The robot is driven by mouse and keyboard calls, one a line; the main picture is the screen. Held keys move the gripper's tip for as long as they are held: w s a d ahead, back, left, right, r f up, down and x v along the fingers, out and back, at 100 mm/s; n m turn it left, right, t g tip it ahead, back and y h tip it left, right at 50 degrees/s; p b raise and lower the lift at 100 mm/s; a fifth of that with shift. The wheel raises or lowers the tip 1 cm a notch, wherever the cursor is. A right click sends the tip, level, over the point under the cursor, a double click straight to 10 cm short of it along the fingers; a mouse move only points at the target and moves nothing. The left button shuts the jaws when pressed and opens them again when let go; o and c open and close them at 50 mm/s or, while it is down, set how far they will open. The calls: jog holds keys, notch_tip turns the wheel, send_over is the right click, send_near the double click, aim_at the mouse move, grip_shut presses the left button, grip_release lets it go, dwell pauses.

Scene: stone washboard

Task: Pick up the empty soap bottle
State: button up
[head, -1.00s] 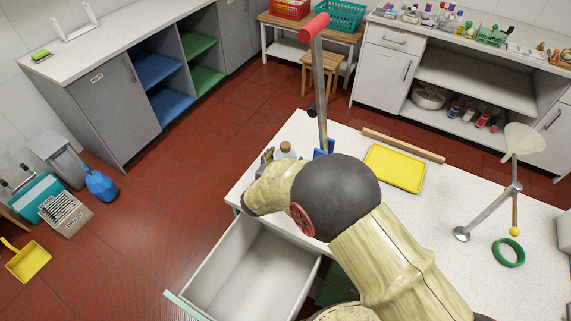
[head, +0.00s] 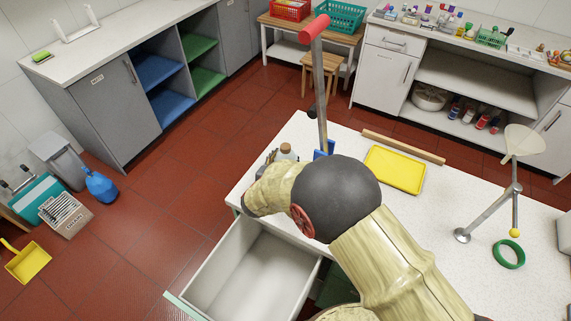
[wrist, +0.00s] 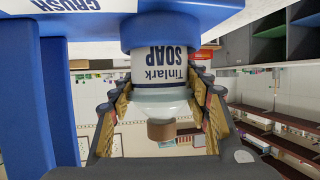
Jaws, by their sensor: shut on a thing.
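The soap bottle (wrist: 160,72), white with "Tinlark SOAP" lettering, shows upside down in the wrist view, with its brown cap (wrist: 161,130) lower in the picture. Its base end meets a blue ring (wrist: 160,32) on the crusher marked "CRUSH" (wrist: 80,5); the ring hides that end. My gripper (wrist: 160,108) is shut on the bottle, a finger on each side. In the head view, the bottle's top (head: 286,150) shows just beyond my arm, which hides most of the gripper and the bottle's lower part.
A long lever with a red grip (head: 315,27) rises beside the bottle, by blue crusher parts (head: 322,150). A yellow tray (head: 394,168), wooden rod (head: 403,147), metal stand (head: 463,235) and green ring (head: 508,254) are on the table. An open drawer (head: 205,255) juts out below.

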jog(key=shift+r, duration=0.1)
notch_tip(320, 180, up, 2)
jog(key=shift+r+p, duration=0.15)
jog(key=shift+p, duration=1.1)
jog(key=s+r+p, duration=0.1)
jog(key=r+p, duration=0.1)
jog(key=s+r+p, duration=0.2)
jog(key=p, duration=0.1)
jog(key=s+d+r+p, duration=0.1)
jog(key=s+r+p, duration=0.1)
jog(key=r, duration=0.1)
jog(key=shift+r+p, duration=0.1)
jog(key=shift+p, duration=0.2)
jog(key=s+d+r+p, duration=0.1)
jog(key=s+r+p, duration=0.2)
jog(key=s+p, duration=0.2)
jog(key=s, duration=0.3)
jog(key=shift+s+d+r, duration=0.2)
jog(key=shift+s+d, duration=0.15)
jog(key=shift+d, duration=0.05)
